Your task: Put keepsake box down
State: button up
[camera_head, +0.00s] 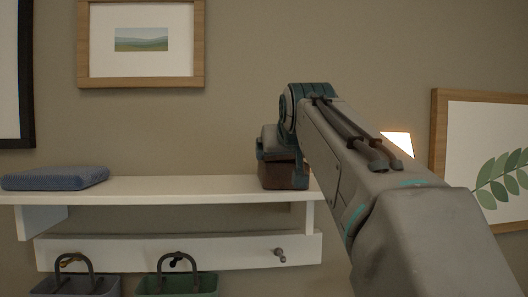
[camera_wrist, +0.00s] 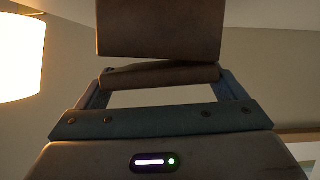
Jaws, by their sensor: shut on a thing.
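The keepsake box, a dark brown block (camera_head: 284,178), is at the right end of the white shelf (camera_head: 180,186) in the head view. Its lower edge lines up with the shelf top, but I cannot tell whether it rests there or hangs just above. My gripper (camera_head: 272,148) is directly over it, shut on its upper part. My arm hides some of the box's right side. In the wrist view the brown box (camera_wrist: 160,30) fills the top middle, beyond my gripper (camera_wrist: 160,76).
A blue-grey flat box or cushion (camera_head: 55,178) lies on the shelf's left end; the shelf between is bare. Baskets (camera_head: 177,283) hang from hooks below. Framed pictures (camera_head: 140,42) hang on the wall. A lit lamp (camera_head: 398,142) glows behind my arm.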

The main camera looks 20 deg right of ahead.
jog(key=shift+f+b, duration=0.5)
jog(key=shift+f, duration=0.15)
